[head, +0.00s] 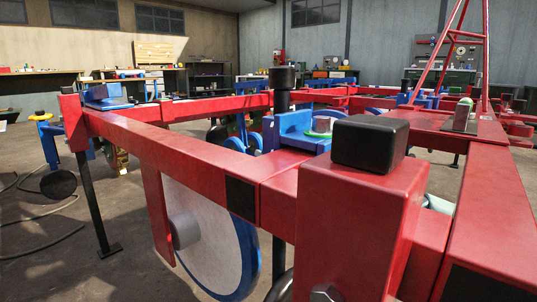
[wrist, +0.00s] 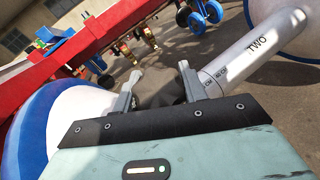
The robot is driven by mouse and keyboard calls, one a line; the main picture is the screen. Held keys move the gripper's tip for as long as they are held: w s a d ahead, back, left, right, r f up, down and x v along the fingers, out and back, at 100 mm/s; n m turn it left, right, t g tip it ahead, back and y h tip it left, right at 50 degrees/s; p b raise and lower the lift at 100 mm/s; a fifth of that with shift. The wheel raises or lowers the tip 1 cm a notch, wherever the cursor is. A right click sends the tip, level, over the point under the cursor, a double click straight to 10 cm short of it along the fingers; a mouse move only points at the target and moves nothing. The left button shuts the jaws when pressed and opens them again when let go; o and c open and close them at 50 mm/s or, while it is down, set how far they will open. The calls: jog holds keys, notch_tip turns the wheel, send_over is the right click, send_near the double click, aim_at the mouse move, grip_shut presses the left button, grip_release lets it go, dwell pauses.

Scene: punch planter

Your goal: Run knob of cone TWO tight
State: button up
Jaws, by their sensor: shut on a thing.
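A silver tube marked TWO (wrist: 240,62) slants in from the upper right in the wrist view, with smaller print near its lower end. A dark knob-like piece (wrist: 165,92) shows between the fingers at that end; its outline is unclear against the shadowed floor. My gripper (wrist: 159,76) has one finger on either side of this piece and is shut on it. How far the knob is turned cannot be seen. In the head view my gripper and the marked tube cannot be made out.
White discs with blue rims stand close on both sides of my gripper, left (wrist: 45,125) and right (wrist: 290,25). A red frame beam (wrist: 100,35) runs above left. In the head view a red post with a black cap (head: 370,142) stands close in front.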

dwell(0.3)
jog(key=o, duration=1)
jog(key=shift+p+v, duration=2.25)
jog(key=shift+v, duration=1.5)
